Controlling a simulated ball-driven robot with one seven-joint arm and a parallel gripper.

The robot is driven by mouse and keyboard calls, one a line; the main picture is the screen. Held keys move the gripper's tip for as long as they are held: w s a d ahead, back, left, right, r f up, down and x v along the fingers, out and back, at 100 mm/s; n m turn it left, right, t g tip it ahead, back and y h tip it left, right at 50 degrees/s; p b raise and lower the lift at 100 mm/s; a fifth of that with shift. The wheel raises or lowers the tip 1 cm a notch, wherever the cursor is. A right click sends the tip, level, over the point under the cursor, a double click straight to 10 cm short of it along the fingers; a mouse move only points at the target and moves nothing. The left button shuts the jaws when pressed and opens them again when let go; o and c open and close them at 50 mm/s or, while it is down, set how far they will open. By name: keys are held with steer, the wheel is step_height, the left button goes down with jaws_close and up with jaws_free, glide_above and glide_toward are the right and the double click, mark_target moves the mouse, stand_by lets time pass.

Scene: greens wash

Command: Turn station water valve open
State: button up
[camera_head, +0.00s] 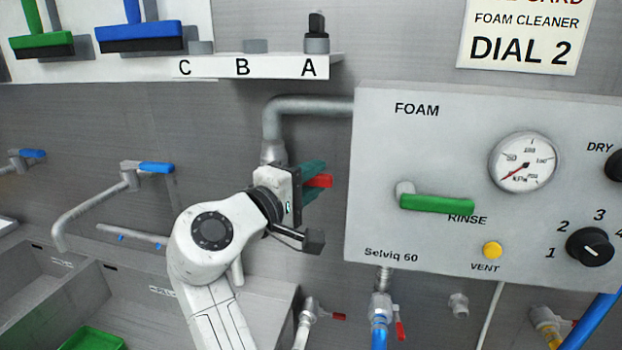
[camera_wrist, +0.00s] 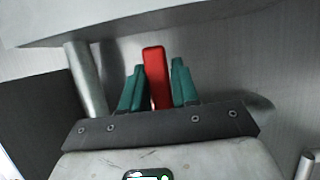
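The station water valve's red handle (camera_head: 320,181) sticks out to the right between the teal fingers of my gripper (camera_head: 316,183). In the wrist view the red handle (camera_wrist: 156,76) stands between the two fingers (camera_wrist: 157,84) and reaches a little past their tips. The grey pipe (camera_head: 275,118) comes down from the station box to the valve. My gripper hides the valve body and the handle's root.
The station box (camera_head: 400,150), with a green lever (camera_head: 437,203), stands just right of my gripper. A shelf (camera_head: 270,67) marked C, B, A is above. Blue-handled taps (camera_head: 155,168) and a sink (camera_head: 150,300) are left. Smaller red-handled valves (camera_head: 400,330) sit below.

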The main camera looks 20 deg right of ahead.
jaws_close()
stand_by(0.3)
